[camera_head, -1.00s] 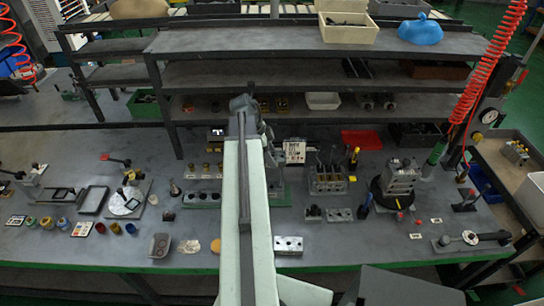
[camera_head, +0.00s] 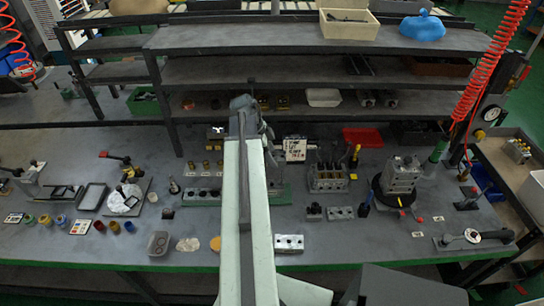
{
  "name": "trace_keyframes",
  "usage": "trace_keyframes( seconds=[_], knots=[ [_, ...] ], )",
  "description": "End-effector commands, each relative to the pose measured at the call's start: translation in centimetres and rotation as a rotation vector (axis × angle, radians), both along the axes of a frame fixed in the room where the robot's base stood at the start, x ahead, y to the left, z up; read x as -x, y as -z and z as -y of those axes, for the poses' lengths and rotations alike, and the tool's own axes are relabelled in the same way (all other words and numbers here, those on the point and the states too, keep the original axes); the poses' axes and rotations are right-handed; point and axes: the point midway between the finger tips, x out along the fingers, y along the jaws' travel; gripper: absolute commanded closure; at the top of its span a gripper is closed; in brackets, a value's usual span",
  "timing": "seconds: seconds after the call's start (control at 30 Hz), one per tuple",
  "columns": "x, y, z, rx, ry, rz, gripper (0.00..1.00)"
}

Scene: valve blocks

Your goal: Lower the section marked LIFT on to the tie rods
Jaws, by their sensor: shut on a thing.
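My pale green and grey arm runs up the middle of the head view and ends in dark joint parts above the bench. My gripper's jaws, and anything in them, are hidden behind the arm. I cannot make out the section marked LIFT or its lettering. A green base strip with a grey holed block (camera_head: 203,195) shows left of the arm, and green also shows on its right. I cannot make out tie rods there. A grey multi-part valve block (camera_head: 327,178) stands right of the arm.
A stacked grey block (camera_head: 401,175) sits on a dark round stand at the right. A silver holed block (camera_head: 289,243) lies near the bench's front edge. A red tray (camera_head: 362,137) lies farther back. Shelving (camera_head: 310,75) rises behind the bench.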

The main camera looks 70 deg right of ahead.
Motion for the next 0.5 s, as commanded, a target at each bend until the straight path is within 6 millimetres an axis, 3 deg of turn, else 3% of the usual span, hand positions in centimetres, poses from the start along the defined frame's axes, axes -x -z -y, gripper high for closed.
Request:
trace_keyframes(
  seconds=[0.5],
  knots=[
    [0.1, 1.4, 0.0, 0.001, 0.001, -0.001, 1.00]
  ],
)
